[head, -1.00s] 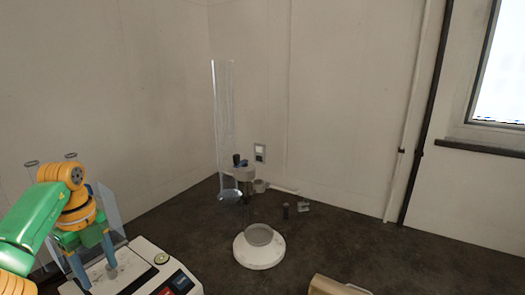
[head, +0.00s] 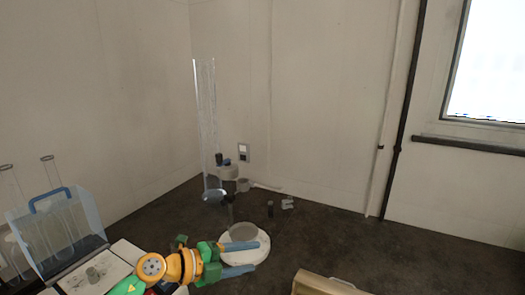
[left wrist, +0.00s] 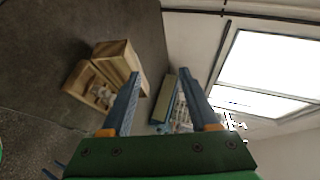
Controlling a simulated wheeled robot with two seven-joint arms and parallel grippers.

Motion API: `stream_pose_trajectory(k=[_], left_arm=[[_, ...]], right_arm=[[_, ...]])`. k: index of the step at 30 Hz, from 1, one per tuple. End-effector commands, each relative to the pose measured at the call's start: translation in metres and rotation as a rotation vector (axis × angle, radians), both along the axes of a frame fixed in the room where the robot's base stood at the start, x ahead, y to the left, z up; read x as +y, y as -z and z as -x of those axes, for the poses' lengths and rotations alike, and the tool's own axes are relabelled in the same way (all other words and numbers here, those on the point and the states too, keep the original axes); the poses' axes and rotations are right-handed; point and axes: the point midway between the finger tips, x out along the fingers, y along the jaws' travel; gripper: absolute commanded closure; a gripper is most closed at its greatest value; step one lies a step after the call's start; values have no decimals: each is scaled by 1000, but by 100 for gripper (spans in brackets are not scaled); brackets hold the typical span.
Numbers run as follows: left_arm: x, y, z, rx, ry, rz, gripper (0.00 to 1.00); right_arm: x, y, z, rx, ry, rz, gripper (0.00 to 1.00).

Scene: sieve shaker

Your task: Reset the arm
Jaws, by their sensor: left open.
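My left arm comes in low in the head view, green and orange, and its left gripper (head: 262,257) points to the right. Its two blue fingers are spread apart with nothing between them. They show in front of the white round base (head: 235,263); I cannot tell how far above it they are. In the left wrist view the left gripper (left wrist: 172,90) is also open and empty, facing wooden boxes and the window. My right gripper is not seen in the head view.
A tall clear cylinder (head: 205,125) stands behind the round base. A wooden box (head: 325,285) is at the bottom. Dark surface at the right is clear.

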Motion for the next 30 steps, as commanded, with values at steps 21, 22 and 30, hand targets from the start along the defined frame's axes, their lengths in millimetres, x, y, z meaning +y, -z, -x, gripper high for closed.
stream_pose_trajectory(k=[21, 22, 30], left_arm=[[134, 177, 237, 1095, -1735, 639, 39], [133, 180, 249, 1137, -1749, 612, 39], [128, 224, 302, 1341, -1819, 444, 39]], right_arm=[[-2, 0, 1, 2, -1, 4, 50], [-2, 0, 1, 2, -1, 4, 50], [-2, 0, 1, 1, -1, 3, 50]])
